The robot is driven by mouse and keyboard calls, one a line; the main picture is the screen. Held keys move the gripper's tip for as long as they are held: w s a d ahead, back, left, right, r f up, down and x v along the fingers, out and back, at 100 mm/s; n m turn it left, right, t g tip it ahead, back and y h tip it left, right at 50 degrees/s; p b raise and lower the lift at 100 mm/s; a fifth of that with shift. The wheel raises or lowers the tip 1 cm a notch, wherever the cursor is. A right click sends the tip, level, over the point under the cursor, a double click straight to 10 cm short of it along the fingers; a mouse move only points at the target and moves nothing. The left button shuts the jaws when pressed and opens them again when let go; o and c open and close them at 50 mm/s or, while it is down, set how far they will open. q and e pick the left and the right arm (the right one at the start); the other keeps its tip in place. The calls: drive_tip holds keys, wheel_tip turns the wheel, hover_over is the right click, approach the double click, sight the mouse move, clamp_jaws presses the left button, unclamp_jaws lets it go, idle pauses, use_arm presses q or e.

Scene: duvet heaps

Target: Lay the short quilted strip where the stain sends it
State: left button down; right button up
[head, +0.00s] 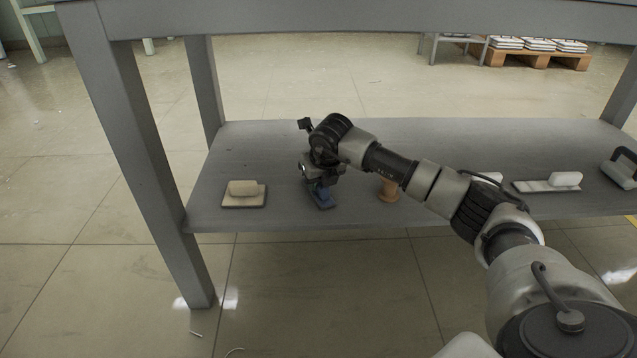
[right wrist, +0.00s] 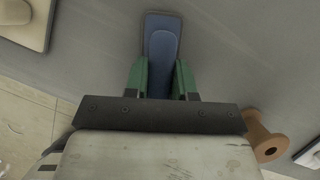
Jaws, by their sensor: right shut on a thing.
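My right gripper (head: 320,184) reaches down to the grey lower shelf and is shut on a blue long-shaped thing (head: 324,200). In the right wrist view, the green fingers of my right gripper (right wrist: 162,78) stand on either side of the raised blue part (right wrist: 162,45), which has a darker blue-grey base under it. The base looks to be at the shelf surface; I cannot tell whether it touches. I cannot make out a quilted strip or a stain in either view. My left gripper is not in view.
The lower shelf (head: 270,150) also bears a cream block on a flat base (head: 243,188) at left, a wooden spool (head: 388,192) right of the gripper, a white block on a strip (head: 565,180), and a dark-handled thing (head: 622,170). Grey table legs (head: 150,170) and the tabletop frame the space.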

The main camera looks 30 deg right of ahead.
drive_tip(key=o, duration=0.9)
drive_tip(key=shift+f, duration=0.15)
